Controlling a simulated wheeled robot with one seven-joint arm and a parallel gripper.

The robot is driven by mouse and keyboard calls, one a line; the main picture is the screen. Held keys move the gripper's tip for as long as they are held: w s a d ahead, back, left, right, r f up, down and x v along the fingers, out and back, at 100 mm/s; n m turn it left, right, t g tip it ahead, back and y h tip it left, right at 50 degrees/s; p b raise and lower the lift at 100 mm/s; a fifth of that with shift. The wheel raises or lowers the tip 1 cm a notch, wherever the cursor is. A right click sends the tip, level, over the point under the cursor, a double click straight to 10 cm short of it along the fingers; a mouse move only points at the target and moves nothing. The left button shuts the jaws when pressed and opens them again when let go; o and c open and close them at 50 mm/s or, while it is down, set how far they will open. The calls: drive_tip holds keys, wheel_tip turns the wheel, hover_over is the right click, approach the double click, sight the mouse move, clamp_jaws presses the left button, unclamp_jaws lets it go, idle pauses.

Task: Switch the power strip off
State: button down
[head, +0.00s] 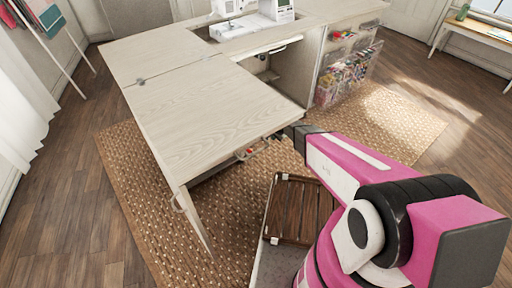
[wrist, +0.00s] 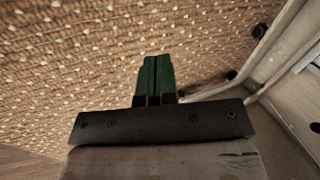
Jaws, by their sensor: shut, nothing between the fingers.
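I cannot make out the power strip for certain in either view. A small item with red on it (head: 245,153) shows under the front edge of the sewing cabinet's tabletop (head: 190,110); it is too small to identify. My gripper (head: 286,132) is at the tabletop's front right corner, partly hidden behind my arm. In the wrist view its green fingers (wrist: 157,78) are together with nothing between them, with the woven rug behind them. A pale cabinet panel (wrist: 288,100) with a bent metal bar stands to the right of the fingers.
A sewing machine (head: 250,10) sits at the back of the cabinet. A clear organizer with colourful supplies (head: 347,74) hangs on its right side. The woven rug (head: 400,120) lies below. A brown slatted crate (head: 297,208) is beside my arm. Open floor lies left and right.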

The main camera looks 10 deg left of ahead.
drive_tip(key=w+a+f+m, duration=0.2)
drive_tip(key=a+f+m, duration=0.1)
drive_tip(key=a+f, duration=0.95)
hover_over(250, 152)
drive_tip(key=s+d, duration=0.2)
drive_tip(key=shift+n+t+y, duration=0.3)
drive_tip(key=shift+t+y, duration=0.1)
drive_tip(key=shift+w+d+f, duration=0.1)
drive_tip(key=shift+w+f, duration=0.05)
drive_tip(key=shift+f, duration=1.4)
drive_tip(key=shift+w+d+f, duration=0.1)
drive_tip(key=shift+f, duration=1.4)
drive_tip(key=shift+w+a+f, duration=0.25)
drive_tip(key=shift+a+f, duration=0.05)
drive_tip(key=shift+f, duration=0.3)
drive_tip(key=shift+r, duration=0.1)
drive_tip(key=v, duration=0.6)
